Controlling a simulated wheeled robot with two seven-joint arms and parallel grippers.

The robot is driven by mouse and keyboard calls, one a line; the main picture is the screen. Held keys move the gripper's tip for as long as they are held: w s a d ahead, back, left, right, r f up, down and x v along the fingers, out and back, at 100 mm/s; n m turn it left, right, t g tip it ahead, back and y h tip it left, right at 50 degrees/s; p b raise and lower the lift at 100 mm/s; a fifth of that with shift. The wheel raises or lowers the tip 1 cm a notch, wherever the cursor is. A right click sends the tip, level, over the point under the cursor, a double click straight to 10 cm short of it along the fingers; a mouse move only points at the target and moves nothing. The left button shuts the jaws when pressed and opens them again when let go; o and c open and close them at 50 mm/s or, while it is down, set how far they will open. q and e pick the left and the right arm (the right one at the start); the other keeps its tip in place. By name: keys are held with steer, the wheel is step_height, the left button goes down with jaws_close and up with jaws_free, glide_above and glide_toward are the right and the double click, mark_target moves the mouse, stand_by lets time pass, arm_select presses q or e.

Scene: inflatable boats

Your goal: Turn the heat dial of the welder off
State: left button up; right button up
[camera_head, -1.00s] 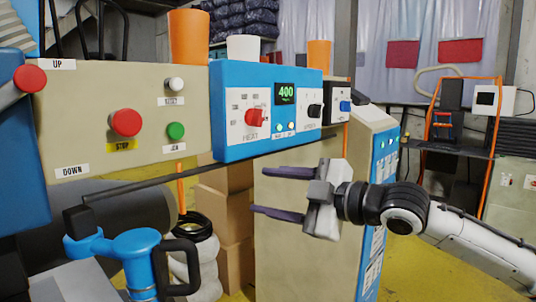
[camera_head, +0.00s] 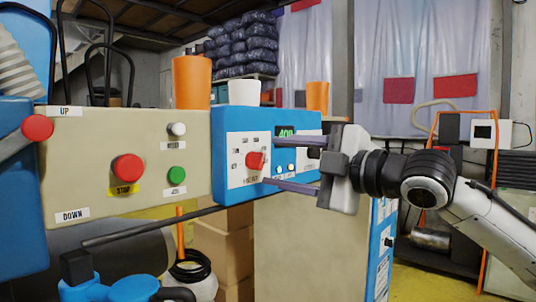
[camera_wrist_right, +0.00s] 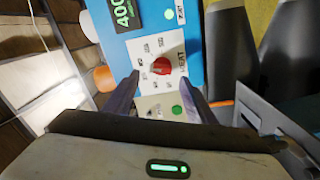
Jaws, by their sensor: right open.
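The welder's control box (camera_head: 230,122) is blue with a white panel and a green display reading 400. Its red heat dial (camera_head: 256,160) sits on the white panel, with small lit buttons to its right. In the right wrist view the red dial (camera_wrist_right: 162,67) lies ahead, between the fingertips in the picture. My right gripper (camera_head: 272,163) is open and empty, its two fingers pointing left toward the dial. A gap seems to remain between fingertips and dial; I see no contact. My left gripper is not in view.
Left of the blue box is a beige panel (camera_head: 100,150) with a red stop button (camera_head: 128,168) and a green button (camera_head: 177,175). Orange cups (camera_head: 191,82) and a white cup (camera_head: 244,92) stand on top. A dark bar (camera_head: 150,228) runs below the panels.

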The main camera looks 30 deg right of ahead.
mark_target(261, 160)
steer(key=shift+x, duration=1.25)
steer(key=shift+w+a, duration=0.25)
steer(key=shift+w, duration=0.25)
